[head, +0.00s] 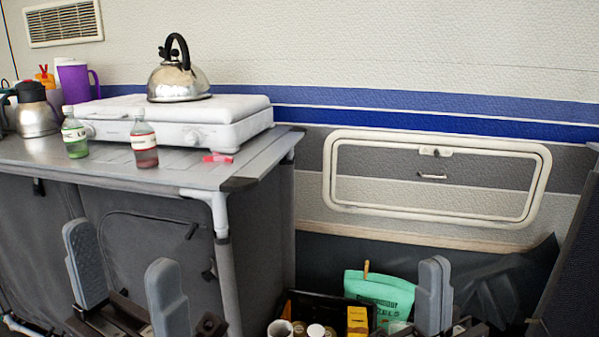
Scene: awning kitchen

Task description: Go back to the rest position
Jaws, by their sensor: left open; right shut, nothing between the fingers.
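My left gripper (127,282) is at the lower left, in front of the grey fabric side of the camp table. Its two grey fingers stand upright and wide apart, with nothing between them. My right gripper (433,295) is at the lower right, beside the green pouch and the box of goods. Its fingers point up and are together, with nothing held. Both wrists are partly cut off by the bottom edge.
The grey camp table (200,176) carries a white stove (185,120) with a steel kettle (178,80), two bottles, a purple pitcher (74,83) and a steel jug (36,112). A dark box below holds jars and a green pouch (378,293). A white-framed hatch (435,180) is in the wall.

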